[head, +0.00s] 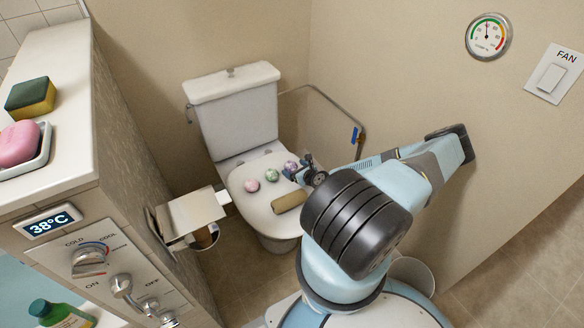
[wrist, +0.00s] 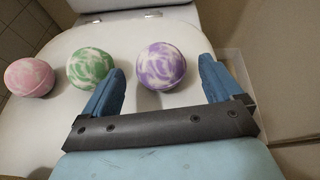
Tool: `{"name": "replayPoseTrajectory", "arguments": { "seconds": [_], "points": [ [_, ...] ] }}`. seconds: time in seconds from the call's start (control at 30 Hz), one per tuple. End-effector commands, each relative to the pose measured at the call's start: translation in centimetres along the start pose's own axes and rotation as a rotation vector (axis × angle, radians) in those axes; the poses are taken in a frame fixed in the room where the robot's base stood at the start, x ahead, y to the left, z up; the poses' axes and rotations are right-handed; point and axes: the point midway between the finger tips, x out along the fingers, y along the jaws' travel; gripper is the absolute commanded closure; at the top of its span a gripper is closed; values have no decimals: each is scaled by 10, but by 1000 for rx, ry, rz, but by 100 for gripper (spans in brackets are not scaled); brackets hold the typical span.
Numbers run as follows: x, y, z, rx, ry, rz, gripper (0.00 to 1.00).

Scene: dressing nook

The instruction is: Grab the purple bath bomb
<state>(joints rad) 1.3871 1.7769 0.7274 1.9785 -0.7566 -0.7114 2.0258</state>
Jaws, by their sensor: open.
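The purple bath bomb (wrist: 161,66) is a purple and white marbled ball on the closed white toilet lid (head: 239,184). In the head view the purple bath bomb (head: 291,166) is the rightmost of three balls, right beside my gripper. My gripper (wrist: 160,85) is open. In the wrist view the ball shows between and just beyond the two blue fingertips, with nothing held. In the head view my gripper (head: 306,171) is small and partly hidden by my arm. Whether a finger touches the ball cannot be told.
A green bath bomb (wrist: 91,68) and a pink bath bomb (wrist: 29,77) sit to the left on the lid. A cardboard tube (head: 290,201) lies near its front. The toilet tank (head: 237,111) stands behind. A wall pipe (head: 322,94) runs at right.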

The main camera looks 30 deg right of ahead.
Motion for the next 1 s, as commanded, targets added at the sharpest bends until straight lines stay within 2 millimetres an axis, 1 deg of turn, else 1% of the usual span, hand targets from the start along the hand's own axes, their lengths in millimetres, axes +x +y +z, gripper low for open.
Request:
{"name": "replayPoseTrajectory", "arguments": {
  "seconds": [0.1,0.3,0.43,0.63,1.0],
  "points": [
    [17,0,-2,-2,0,1,7],
    [37,1,-2,-1,0,1,7],
    [41,0,-2,0,0,0,7],
    [41,0,-2,0,0,0,8],
    [41,0,-2,0,0,1,44]
  ]
}}
